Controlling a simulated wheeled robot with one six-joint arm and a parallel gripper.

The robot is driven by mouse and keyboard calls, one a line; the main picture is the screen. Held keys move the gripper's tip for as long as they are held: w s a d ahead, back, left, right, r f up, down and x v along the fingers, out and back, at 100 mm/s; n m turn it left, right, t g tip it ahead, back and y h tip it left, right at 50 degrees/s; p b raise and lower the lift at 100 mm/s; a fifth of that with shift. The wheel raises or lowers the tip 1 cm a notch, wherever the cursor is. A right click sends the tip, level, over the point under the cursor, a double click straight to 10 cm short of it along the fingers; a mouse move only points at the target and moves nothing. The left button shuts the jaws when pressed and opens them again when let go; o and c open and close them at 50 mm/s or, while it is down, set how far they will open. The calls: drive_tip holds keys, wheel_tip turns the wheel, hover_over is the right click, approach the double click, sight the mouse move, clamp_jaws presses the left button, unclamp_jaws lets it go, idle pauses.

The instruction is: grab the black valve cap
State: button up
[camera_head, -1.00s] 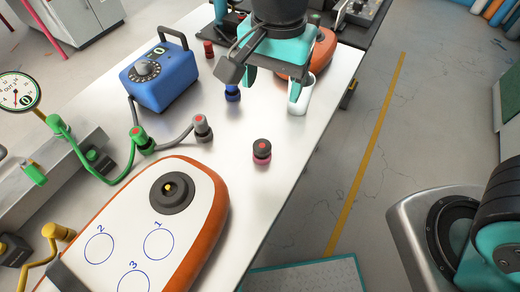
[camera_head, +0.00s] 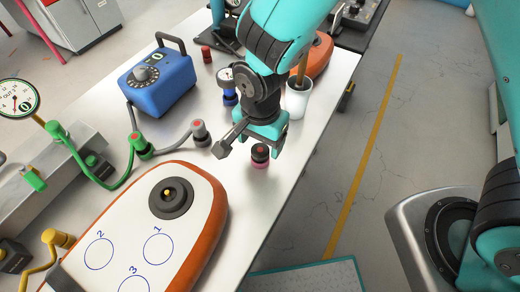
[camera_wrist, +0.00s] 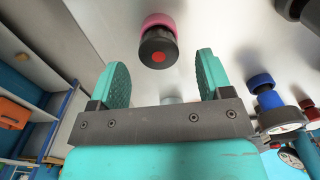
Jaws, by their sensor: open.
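The black valve cap (camera_head: 260,150) has a red dot on top and a pink base, and it stands on the white table. In the wrist view the cap (camera_wrist: 157,47) appears just beyond the fingertips, between their lines and slightly left of centre. My gripper (camera_head: 262,141) is over the cap, its teal fingers spread and empty. The cap does not appear to be between the pads. My gripper partly hides the cap's far side in the head view.
An orange-edged board (camera_head: 206,205) with a dark valve ring lies at front left. Behind are a blue pump box (camera_head: 160,78), a grey hose end (camera_head: 200,131), a blue cap (camera_head: 229,97) and a white cup (camera_head: 298,98). The table's right edge is close to the cap.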

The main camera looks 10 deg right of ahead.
sight(260, 150)
wheel_tip(260, 150, down, 4)
drive_tip(key=shift+s+a+r, duration=0.1)
drive_tip(key=shift+s+r, duration=0.05)
drive_tip(key=shift+r, duration=0.05)
drive_tip(key=shift+c, duration=0.2)
drive_tip(key=c, duration=1)
drive_tip(key=shift+o, duration=0.2)
